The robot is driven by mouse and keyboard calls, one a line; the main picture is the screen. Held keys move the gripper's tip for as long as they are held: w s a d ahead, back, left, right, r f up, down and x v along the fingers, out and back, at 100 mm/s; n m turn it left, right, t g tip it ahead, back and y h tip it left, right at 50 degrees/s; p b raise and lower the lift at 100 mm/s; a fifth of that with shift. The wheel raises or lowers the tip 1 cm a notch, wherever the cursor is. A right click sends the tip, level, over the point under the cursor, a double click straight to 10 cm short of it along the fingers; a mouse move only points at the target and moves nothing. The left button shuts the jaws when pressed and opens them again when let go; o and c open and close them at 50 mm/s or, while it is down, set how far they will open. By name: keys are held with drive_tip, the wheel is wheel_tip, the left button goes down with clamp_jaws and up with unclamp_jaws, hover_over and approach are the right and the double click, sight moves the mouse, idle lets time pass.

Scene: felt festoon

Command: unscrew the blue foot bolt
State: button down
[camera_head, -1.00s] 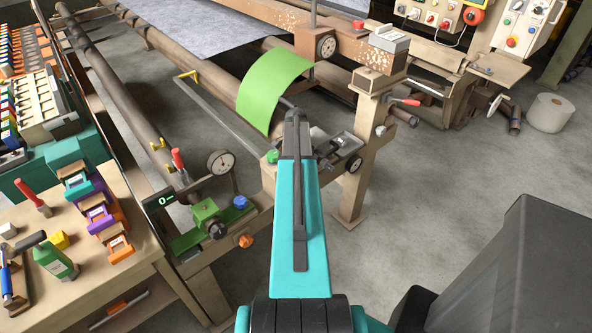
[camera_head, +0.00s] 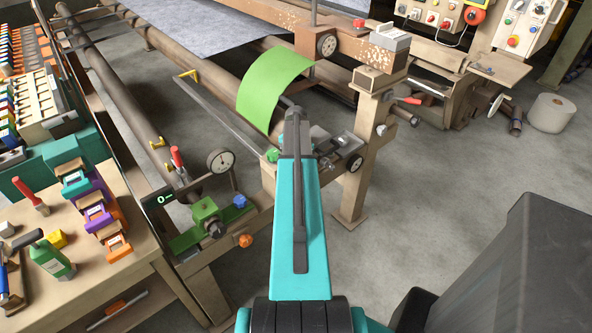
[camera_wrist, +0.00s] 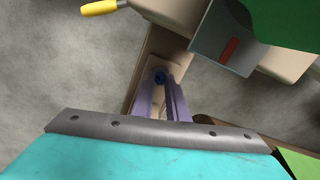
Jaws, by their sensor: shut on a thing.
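The blue foot bolt (camera_wrist: 160,76) shows as a small dark blue head on a beige foot plate (camera_wrist: 178,62) in the wrist view. My gripper (camera_wrist: 161,84) reaches down to it, with one greyish-purple finger on each side of the bolt. The fingers are shut on the bolt, and their tips partly hide it. In the head view my teal arm hides the gripper and this bolt.
A grey bracket with a red mark (camera_wrist: 228,52) and a yellow handle (camera_wrist: 100,7) are near the gripper. The head view shows the beige machine frame (camera_head: 352,190), a blue knob (camera_head: 240,201), an orange knob (camera_head: 245,240) and a tool bench (camera_head: 120,265).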

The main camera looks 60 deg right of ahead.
drive_tip(key=shift+n, duration=0.4)
drive_tip(key=c, duration=1.7)
unclamp_jaws()
drive_tip(key=shift+c, duration=0.2)
drive_tip(key=shift+r, duration=0.15)
wheel_tip(320, 180, up, 14)
drive_tip(key=b, duration=0.2)
drive_tip(key=shift+f, duration=0.2)
